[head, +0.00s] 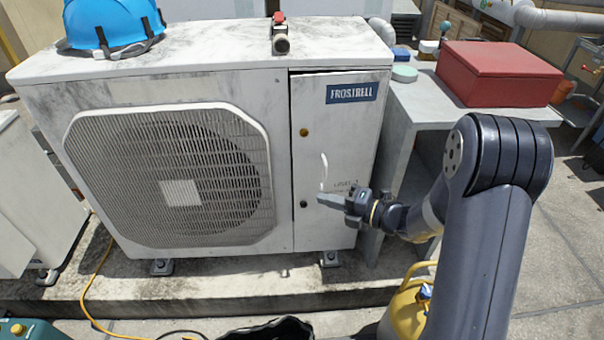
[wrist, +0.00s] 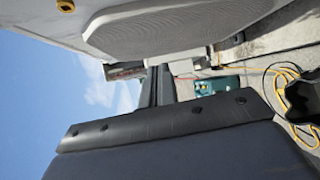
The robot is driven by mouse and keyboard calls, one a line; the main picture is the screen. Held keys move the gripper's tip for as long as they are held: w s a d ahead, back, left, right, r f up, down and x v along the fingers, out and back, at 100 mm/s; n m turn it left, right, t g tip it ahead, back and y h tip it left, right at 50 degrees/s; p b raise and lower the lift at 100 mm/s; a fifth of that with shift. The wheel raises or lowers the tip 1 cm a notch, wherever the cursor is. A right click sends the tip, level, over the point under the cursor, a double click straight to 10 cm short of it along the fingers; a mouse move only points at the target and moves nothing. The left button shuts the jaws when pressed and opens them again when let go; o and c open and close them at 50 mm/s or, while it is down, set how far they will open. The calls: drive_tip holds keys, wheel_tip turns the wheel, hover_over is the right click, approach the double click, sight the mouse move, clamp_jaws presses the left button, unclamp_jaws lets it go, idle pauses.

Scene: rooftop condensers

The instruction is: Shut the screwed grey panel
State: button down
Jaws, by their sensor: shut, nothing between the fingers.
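The grey panel (head: 338,120) is the right part of the front of a white condenser (head: 120,85). It carries a blue FROSTBELL label, a pale upright handle (head: 323,172) and two round screws, a brass one (head: 304,132) and a darker one (head: 303,204). A dark seam runs along its top and left edges; I cannot tell how far it stands open. My gripper (head: 322,198) is shut and empty in front of the panel's lower part, just below the handle. Whether it touches is unclear. In the wrist view a brass screw (wrist: 66,5) shows at the top edge.
A blue hard hat (head: 108,25) and a small red-topped tool (head: 280,35) lie on the condenser. A red box (head: 497,72) sits on a grey bench to the right. A yellow container (head: 405,305) and a yellow cable (head: 97,270) are on the floor.

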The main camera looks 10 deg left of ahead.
sight(300, 158)
drive_tip(key=w+a+m+t+b, duration=0.1)
drive_tip(key=w+a, duration=0.1)
drive_tip(key=w, duration=0.1)
drive_tip(key=w+a+m+t+b, duration=0.1)
drive_tip(key=w+a, duration=0.2)
drive_tip(key=w+a+m+b, duration=0.1)
drive_tip(key=w+a, duration=0.1)
drive_tip(key=w, duration=0.1)
drive_tip(key=shift+a+r+t+y, duration=0.3)
drive_tip(key=shift+r+t+y, duration=0.1)
drive_tip(key=shift+w+a+r, duration=0.1)
drive_tip(key=shift+w+a, duration=0.15)
drive_tip(key=shift+w, duration=0.3)
drive_tip(key=shift+w+a+m+t+h, duration=0.3)
drive_tip(key=shift+w+m+t, duration=0.1)
drive_tip(key=shift+w, duration=0.15)
drive_tip(key=shift+w+a+m+t+h, duration=0.2)
drive_tip(key=shift+w+a+m+t, duration=0.15)
drive_tip(key=shift+w, duration=0.2)
drive_tip(key=shift+w+d+r+t, duration=0.1)
drive_tip(key=shift+d+t, duration=0.05)
drive_tip(key=shift+t, duration=0.1)
drive_tip(key=shift+d, duration=0.1)
